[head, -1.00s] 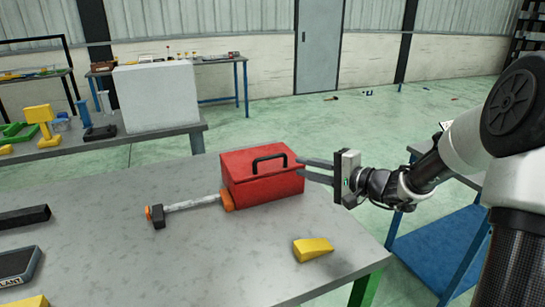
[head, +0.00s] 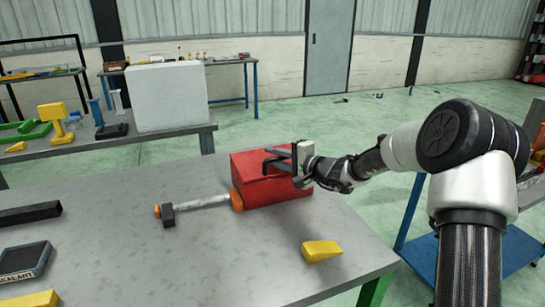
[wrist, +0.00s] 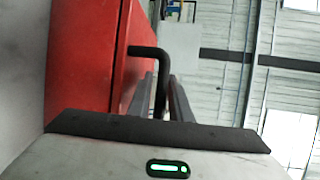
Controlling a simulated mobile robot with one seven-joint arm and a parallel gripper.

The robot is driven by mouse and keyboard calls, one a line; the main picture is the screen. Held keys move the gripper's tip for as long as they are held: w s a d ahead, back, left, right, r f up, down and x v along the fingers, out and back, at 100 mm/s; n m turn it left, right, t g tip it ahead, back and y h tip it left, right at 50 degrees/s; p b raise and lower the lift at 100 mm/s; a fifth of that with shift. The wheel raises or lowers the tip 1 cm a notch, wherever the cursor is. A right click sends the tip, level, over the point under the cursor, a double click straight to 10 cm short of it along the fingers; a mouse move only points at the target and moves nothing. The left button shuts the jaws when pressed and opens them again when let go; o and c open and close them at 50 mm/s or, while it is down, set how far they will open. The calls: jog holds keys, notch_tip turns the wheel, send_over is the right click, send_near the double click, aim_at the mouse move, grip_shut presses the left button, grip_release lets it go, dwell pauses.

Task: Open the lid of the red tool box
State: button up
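The red tool box (head: 262,190) stands on the grey table with its lid shut. It also fills the left of the wrist view (wrist: 85,60). Its black handle (wrist: 150,51) stands up from the lid; in the head view my fingers partly hide it. My gripper (head: 268,158) is over the lid, reaching in from the right. In the wrist view the two fingers of my gripper (wrist: 160,80) are apart, one on each side of the handle. I see gaps beside the handle, so it does not look clamped.
A hammer (head: 200,204) lies on the table (head: 130,255) with its orange grip end against or close to the box's left side. A yellow wedge (head: 321,250) lies in front. A dark bar (head: 30,213) and a sealant package (head: 25,262) lie at the left.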

jog(key=shift+w+a, duration=0.2)
grip_shut()
